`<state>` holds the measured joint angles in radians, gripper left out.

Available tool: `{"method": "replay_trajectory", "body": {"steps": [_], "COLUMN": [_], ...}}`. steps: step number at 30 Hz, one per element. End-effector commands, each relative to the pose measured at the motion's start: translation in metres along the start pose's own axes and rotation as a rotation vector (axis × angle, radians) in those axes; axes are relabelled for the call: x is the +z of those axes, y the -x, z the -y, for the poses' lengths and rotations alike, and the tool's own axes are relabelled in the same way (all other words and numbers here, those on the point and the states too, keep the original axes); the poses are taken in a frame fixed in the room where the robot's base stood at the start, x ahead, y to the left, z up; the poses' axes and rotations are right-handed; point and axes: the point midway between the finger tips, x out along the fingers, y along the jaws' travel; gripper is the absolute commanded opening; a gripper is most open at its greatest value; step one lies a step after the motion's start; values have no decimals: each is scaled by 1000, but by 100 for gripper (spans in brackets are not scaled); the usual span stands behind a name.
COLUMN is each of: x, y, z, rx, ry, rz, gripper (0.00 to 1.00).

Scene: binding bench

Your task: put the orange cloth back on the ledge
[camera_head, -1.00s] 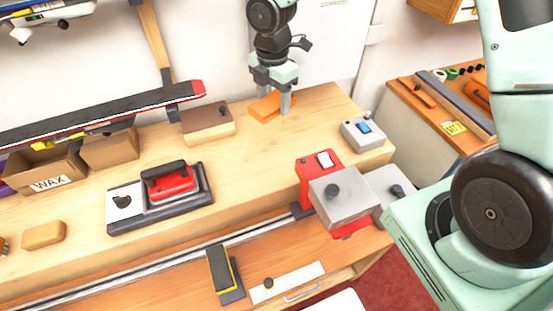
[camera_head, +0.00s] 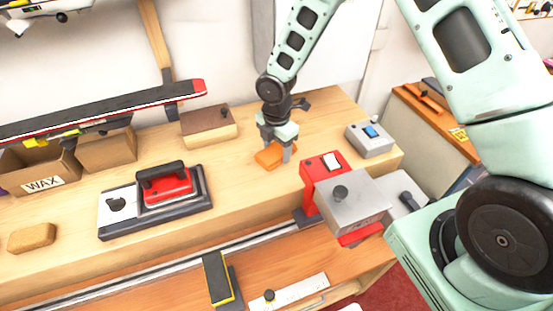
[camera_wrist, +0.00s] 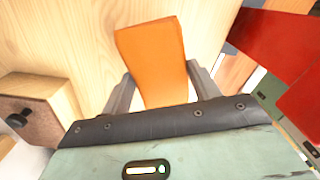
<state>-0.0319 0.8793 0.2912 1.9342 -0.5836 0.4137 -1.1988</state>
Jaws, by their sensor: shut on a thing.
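The orange cloth (camera_head: 268,157) is a flat, folded block over the pale wooden raised surface of the bench (camera_head: 235,185), which may be the ledge. My gripper (camera_head: 277,150) points down and is shut on the cloth. In the wrist view, the cloth (camera_wrist: 152,55) sits between the two grey fingers of my gripper (camera_wrist: 160,86) and sticks out beyond them. I cannot tell whether the cloth's underside touches the wood.
A red and grey machine (camera_head: 340,195) stands close to the right of the cloth, with a grey box with a blue switch (camera_head: 370,140) behind it. A brown-topped block (camera_head: 208,126) is to the left. A red iron (camera_head: 165,186) rests on its stand further left.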

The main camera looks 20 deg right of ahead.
Motion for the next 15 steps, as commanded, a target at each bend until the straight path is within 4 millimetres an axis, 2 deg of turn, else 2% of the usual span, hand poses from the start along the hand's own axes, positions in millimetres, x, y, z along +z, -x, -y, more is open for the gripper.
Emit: {"method": "replay_trajectory", "body": {"steps": [11,15], "x": [0,0], "y": [-42,-50], "z": [0,0], "rx": [-1,1], "ry": [0,0], "rz": [0,0], "gripper": [40,40]}}
